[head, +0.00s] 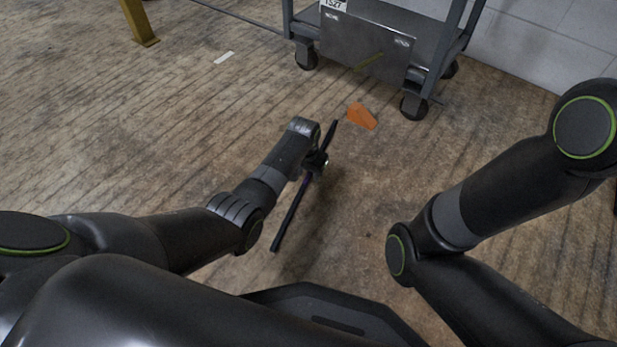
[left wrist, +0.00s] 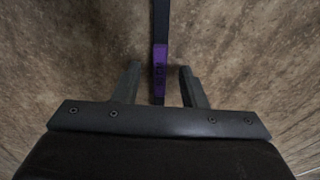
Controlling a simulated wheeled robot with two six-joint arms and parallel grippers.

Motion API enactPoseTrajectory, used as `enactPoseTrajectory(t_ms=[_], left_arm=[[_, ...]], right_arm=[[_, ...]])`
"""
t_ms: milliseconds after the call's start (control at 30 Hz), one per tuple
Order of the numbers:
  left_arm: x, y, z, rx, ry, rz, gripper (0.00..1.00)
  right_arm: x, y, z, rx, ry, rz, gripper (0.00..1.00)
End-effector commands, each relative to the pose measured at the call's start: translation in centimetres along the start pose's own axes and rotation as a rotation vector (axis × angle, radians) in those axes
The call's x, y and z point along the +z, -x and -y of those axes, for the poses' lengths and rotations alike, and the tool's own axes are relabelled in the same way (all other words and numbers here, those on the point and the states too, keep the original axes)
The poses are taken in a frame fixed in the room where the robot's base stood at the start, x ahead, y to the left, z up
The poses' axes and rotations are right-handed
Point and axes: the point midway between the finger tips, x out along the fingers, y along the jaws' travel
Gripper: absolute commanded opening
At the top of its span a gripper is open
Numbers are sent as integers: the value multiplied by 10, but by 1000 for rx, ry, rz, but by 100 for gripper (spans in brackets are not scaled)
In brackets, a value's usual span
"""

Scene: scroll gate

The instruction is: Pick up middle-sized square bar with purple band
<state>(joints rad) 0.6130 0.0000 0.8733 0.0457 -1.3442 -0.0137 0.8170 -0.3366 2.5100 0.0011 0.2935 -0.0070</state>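A long dark square bar (head: 290,216) with a purple band (head: 305,183) runs diagonally near the middle of the head view. In the left wrist view the bar (left wrist: 161,22) comes down from the top, its purple band (left wrist: 160,68) between my left fingers. My left gripper (head: 317,162) is at the bar near the band. In the left wrist view its two fingers (left wrist: 160,85) stand apart, with a gap visible on each side of the bar. Whether the bar touches the floor is unclear. My right gripper is out of view.
A grey wheeled cart (head: 362,40) stands at the back on the wooden floor (head: 190,120). An orange piece (head: 362,116) lies in front of it. A yellow post (head: 138,22) is at upper left, and a white strip (head: 224,57) lies nearby. The left floor area is clear.

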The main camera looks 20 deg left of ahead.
Motion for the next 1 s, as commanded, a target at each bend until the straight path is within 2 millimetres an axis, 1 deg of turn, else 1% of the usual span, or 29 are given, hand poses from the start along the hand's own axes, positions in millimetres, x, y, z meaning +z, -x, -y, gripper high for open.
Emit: enactPoseTrajectory(t_ms=[33, 267, 300, 800, 1000], left_arm=[[0, 0, 0, 0, 0, 0, 31], [0, 0, 0, 0, 0, 0, 1], [0, 0, 0, 0, 0, 0, 0], [-2, 2, 0, -1, -1, -3, 0], [-3, 10, 0, -1, -1, -3, 0]], right_arm=[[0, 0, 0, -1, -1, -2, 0], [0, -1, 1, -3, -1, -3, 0], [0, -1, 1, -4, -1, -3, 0], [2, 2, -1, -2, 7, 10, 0], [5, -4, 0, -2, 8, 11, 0]])
